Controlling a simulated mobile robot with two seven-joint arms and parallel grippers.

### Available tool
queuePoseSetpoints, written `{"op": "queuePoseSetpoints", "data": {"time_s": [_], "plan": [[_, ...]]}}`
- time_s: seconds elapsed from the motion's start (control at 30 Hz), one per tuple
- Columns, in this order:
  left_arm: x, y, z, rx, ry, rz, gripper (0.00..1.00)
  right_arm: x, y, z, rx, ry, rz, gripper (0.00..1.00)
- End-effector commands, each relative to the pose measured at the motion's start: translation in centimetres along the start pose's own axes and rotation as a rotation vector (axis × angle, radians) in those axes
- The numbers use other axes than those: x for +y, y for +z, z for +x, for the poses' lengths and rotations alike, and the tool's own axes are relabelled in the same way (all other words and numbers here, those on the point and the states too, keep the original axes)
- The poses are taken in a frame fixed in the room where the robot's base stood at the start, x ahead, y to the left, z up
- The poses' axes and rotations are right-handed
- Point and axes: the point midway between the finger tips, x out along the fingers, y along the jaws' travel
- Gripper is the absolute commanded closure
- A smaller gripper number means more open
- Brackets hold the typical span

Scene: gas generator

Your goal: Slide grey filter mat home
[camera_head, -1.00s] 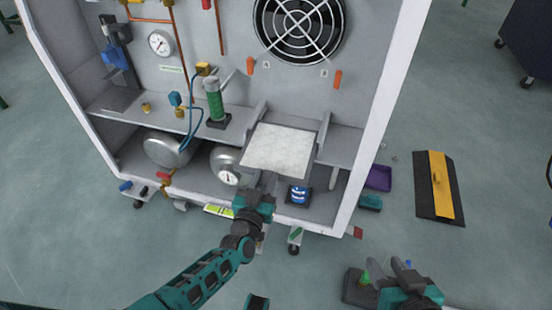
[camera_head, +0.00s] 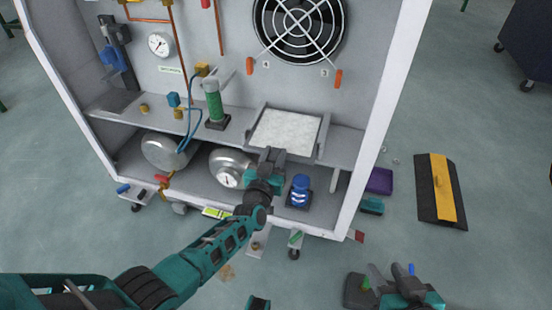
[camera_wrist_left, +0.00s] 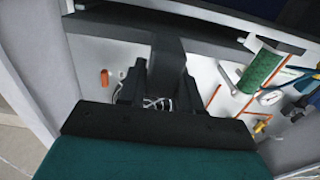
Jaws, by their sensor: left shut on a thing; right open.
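The grey filter mat (camera_head: 285,132), a pale square panel with a darker frame, lies between two upright side rails on the cabinet shelf in the head view. Its front edge is near the shelf's front. My left gripper (camera_head: 270,158) is at the mat's front edge, left of its middle, and is shut on the mat. In the left wrist view the left gripper (camera_wrist_left: 158,92) shows a dark upright piece between its fingers, below a dark crossbar; the grip is partly hidden. My right gripper (camera_head: 389,270) is open at the bottom right, away from the mat.
A fan grille (camera_head: 299,28) is on the back wall above the mat. A green cylinder (camera_head: 214,103) stands left of it on the shelf. Below are silver tanks (camera_head: 165,150) and a blue container (camera_head: 300,187). A black and yellow ramp (camera_head: 438,188) lies on the floor at right.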

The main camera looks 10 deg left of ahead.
Motion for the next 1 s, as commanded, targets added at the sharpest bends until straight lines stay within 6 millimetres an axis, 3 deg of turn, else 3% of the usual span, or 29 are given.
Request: {"op": "queuePoseSetpoints", "data": {"time_s": [0.03, 1.0], "plan": [[-0.10, 1.04, 0.01, -0.026, 0.002, 0.002, 1.00, 0.01, 0.06, 0.06, 0.000, 0.000, 0.000, 0.57], [-0.11, 1.29, 0.96, -0.030, 0.002, 0.004, 1.00, 0.03, 0.00, 0.06, 0.002, 0.000, -0.001, 0.57]]}}
